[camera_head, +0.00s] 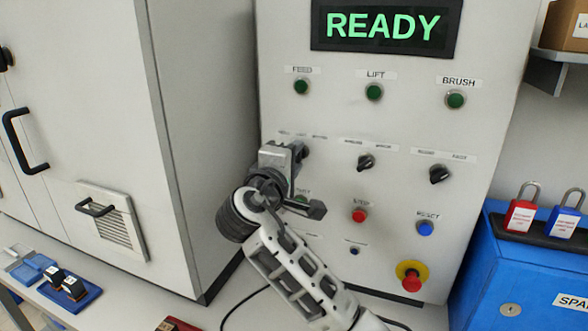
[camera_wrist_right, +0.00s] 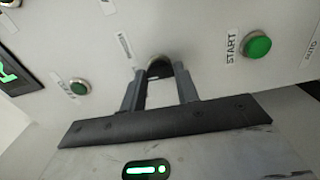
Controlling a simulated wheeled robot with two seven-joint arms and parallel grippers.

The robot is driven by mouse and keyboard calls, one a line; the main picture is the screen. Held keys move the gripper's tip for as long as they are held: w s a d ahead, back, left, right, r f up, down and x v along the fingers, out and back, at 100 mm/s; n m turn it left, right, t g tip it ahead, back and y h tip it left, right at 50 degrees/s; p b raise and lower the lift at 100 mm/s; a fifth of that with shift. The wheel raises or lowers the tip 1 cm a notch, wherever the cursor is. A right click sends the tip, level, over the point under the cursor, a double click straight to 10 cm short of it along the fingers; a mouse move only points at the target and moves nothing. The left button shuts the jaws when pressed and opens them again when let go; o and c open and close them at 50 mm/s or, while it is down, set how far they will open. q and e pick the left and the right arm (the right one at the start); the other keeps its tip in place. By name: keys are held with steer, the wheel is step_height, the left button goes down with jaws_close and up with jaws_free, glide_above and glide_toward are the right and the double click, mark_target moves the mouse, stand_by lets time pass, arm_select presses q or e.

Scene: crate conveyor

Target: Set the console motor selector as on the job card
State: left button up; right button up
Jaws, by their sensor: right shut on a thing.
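The console (camera_head: 400,210) is a light grey upright panel with three black selector knobs in its middle row. My right gripper (camera_head: 301,153) reaches up to the leftmost knob and hides most of it and part of its label. In the right wrist view, the two fingers (camera_wrist_right: 162,85) are shut on this dark selector knob (camera_wrist_right: 158,66), one finger on each side. Which way the knob points cannot be told. The middle selector (camera_head: 366,162) and right selector (camera_head: 439,174) are clear. My left gripper is not in view. I see no readable job card.
A display (camera_head: 385,25) reads READY above green lamps. A green START button (camera_wrist_right: 257,45) is close to the gripper. A red button (camera_head: 359,216), blue RESET button (camera_head: 426,228) and red-yellow emergency stop (camera_head: 411,275) sit lower. A grey cabinet (camera_head: 90,100) stands left, a blue box (camera_head: 520,270) right.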

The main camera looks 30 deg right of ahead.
arm_select(q)
steer(key=b, duration=0.2)
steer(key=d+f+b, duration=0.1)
steer(key=b, duration=0.1)
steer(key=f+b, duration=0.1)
steer(key=b, duration=0.2)
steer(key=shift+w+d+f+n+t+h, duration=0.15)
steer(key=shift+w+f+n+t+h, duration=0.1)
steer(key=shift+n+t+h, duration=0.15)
arm_select(e)
steer(key=m, duration=0.9)
steer(key=shift+f, duration=0.15)
steer(key=shift+m, duration=0.3)
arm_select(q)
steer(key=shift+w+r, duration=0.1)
arm_select(e)
steer(key=o, duration=1)
arm_select(q)
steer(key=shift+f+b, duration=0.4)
steer(key=shift+b, duration=0.6)
arm_select(e)
steer(key=shift+v, duration=8)
